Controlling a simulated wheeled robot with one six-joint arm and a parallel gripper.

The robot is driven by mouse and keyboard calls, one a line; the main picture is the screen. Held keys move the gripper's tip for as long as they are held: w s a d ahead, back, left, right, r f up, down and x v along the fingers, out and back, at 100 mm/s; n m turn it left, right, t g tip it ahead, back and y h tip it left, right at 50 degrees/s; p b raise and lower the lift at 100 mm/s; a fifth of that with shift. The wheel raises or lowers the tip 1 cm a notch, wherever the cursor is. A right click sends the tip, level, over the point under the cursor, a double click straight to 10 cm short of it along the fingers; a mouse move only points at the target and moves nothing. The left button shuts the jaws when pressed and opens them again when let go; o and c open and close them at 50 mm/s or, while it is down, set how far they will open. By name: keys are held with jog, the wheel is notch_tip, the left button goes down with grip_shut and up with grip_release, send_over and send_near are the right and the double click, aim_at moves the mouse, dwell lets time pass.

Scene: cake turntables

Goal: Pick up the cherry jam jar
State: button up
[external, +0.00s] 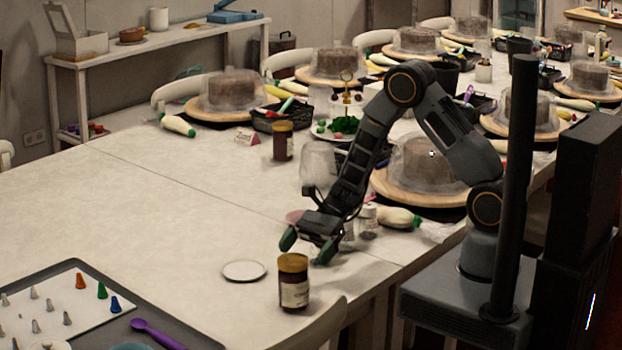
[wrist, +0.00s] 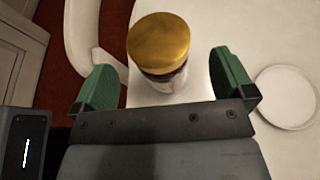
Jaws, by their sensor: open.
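A dark jam jar with a gold lid and a pale label (external: 293,283) stands upright near the table's front edge in the external view. Its lid also shows in the wrist view (wrist: 158,42), ahead of and between my fingertips. Another dark jar with a gold lid (external: 283,142) stands farther back by a black basket. I cannot read either label, so I cannot tell which is cherry. My gripper (external: 309,250) is open and empty, with green fingers pointing down, just behind and above the near jar. In the wrist view my gripper (wrist: 162,85) is apart from the jar.
A white round plate (external: 244,271) lies left of the near jar. A tray (external: 60,270) with piping nozzles and a purple spoon is at front left. A chair back (external: 318,328) stands close by the near jar. A covered cake (external: 428,165) stands behind my arm. The table's left middle is clear.

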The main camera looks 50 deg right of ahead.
aim_at(299, 256)
jog(key=shift+p+x, duration=0.55)
jog(key=shift+x, duration=2.15)
jog(key=shift+d, duration=0.1)
jog(key=c, duration=1.8)
jog(key=shift+c, duration=0.2)
jog(key=shift+r, duration=0.15)
